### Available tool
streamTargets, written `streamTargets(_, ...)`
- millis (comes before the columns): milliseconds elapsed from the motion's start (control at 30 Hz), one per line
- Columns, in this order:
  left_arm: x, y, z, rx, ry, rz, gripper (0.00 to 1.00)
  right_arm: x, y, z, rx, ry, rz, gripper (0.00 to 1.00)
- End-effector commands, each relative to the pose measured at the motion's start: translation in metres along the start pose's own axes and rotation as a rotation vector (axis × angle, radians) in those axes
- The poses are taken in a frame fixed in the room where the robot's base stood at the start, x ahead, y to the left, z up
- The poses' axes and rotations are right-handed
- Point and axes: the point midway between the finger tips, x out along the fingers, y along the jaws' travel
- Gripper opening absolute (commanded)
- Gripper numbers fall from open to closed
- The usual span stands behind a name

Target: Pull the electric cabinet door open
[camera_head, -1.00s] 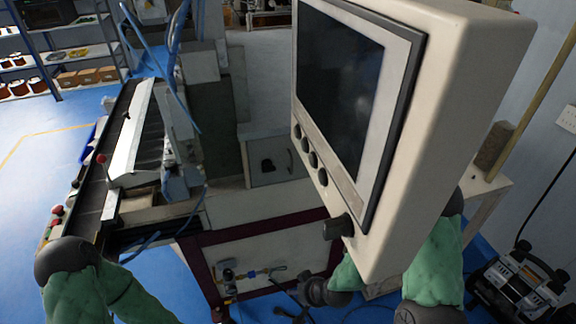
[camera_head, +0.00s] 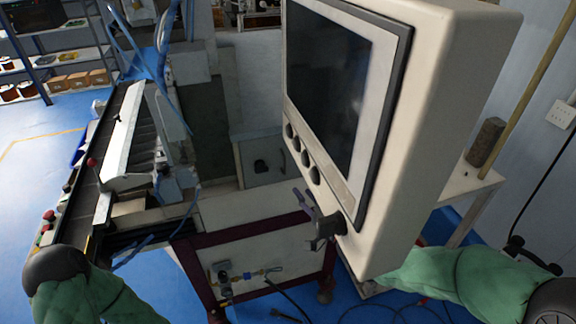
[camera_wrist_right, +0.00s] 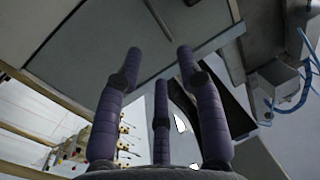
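A small grey cabinet door (camera_head: 277,174) with a black handle (camera_head: 260,166) stands behind the machine frame in the head view. It looks shut; the beige screen box partly covers the space to its right. My right gripper (camera_head: 304,199) shows dark purple fingers beside the lower left corner of that box, nearer than the door and apart from its handle. In the right wrist view the gripper (camera_wrist_right: 160,64) has its three fingers spread with nothing between them, facing a flat grey panel (camera_wrist_right: 120,30). My left arm shows at the lower left; its gripper is out of view.
The beige screen box (camera_head: 445,110) blocks much of the centre right, close to my right arm. A dark red machine frame (camera_head: 255,238) stands below the door. A winder bed (camera_head: 100,165) lies left. Cables lie on the blue floor.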

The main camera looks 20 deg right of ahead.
Motion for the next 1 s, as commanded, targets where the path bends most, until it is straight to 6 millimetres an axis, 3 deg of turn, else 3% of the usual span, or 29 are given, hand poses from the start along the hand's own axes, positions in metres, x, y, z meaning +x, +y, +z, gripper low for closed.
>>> streamTargets(233,0.003,-0.001,0.000,0.000,0.000,0.000,0.40,0.011,-0.001,-0.008,-0.013,0.025,-0.003,0.38)
streamTargets(700,0.018,-0.006,-0.001,0.000,0.000,0.000,0.40,0.087,-0.001,-0.009,-0.013,0.023,-0.003,0.38)
streamTargets(1000,0.021,-0.007,-0.001,0.000,0.000,0.000,0.40,0.106,-0.001,-0.010,-0.013,0.023,-0.002,0.38)
